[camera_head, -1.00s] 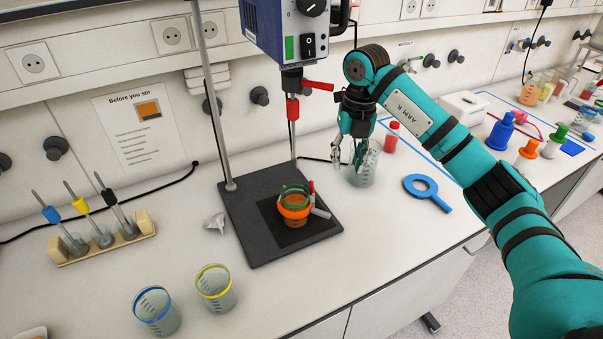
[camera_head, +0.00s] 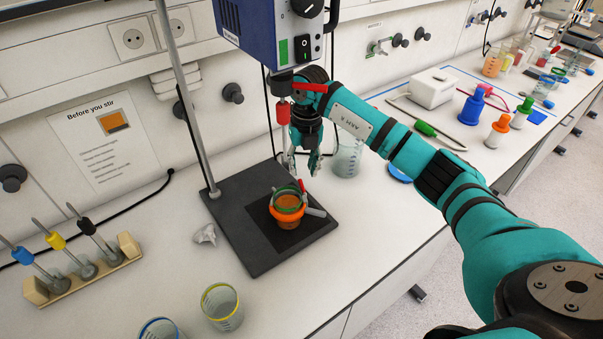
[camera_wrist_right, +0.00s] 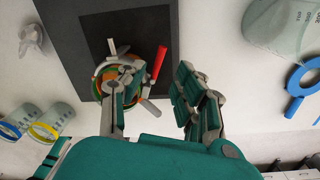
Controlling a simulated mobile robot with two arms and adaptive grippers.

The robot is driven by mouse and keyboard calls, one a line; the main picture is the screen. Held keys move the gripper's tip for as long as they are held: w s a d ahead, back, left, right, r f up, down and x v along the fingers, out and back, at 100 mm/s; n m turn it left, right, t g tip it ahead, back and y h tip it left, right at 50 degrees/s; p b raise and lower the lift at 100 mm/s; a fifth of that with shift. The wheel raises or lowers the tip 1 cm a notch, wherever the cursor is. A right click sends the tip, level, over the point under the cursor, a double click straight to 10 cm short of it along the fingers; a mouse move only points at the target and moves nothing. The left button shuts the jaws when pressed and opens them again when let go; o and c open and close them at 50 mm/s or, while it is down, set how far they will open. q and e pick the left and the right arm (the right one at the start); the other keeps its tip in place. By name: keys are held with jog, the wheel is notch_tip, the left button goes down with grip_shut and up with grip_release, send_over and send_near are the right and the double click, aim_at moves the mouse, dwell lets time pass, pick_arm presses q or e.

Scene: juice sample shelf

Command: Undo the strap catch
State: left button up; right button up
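A small beaker with brown contents (camera_head: 289,222) stands on the black stirrer base (camera_head: 256,262). An orange strap (camera_head: 288,212) goes around it below a green rim. The strap's catch has a red lever (camera_head: 301,185) and a grey arm (camera_head: 316,212); the wrist view shows the red lever (camera_wrist_right: 160,62) and grey arm (camera_wrist_right: 151,108) too. My right gripper (camera_head: 303,168) is open and empty, just above and behind the beaker. In the wrist view one finger of the right gripper (camera_wrist_right: 152,80) overlaps the beaker; contact cannot be told. My left gripper is out of view.
The stirrer's column (camera_head: 185,100) and motor head (camera_head: 268,35) stand close to my right arm. A clear beaker (camera_head: 347,160) is behind the gripper. Yellow-rimmed (camera_head: 222,307) and blue-rimmed (camera_head: 160,330) beakers stand in front. A wooden rack (camera_head: 85,272) is at left.

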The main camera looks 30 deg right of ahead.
aim_at(302, 184)
notch_tip(302, 184, down, 4)
jog(key=shift+w+a+r+p, duration=0.1)
jog(key=shift+a+p, duration=0.05)
jog(key=shift+p, duration=0.4)
jog(key=shift+f, duration=0.6)
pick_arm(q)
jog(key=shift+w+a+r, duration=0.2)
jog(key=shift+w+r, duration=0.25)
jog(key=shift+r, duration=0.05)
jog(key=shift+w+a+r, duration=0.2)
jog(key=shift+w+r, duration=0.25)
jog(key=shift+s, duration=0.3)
pick_arm(e)
grip_shut()
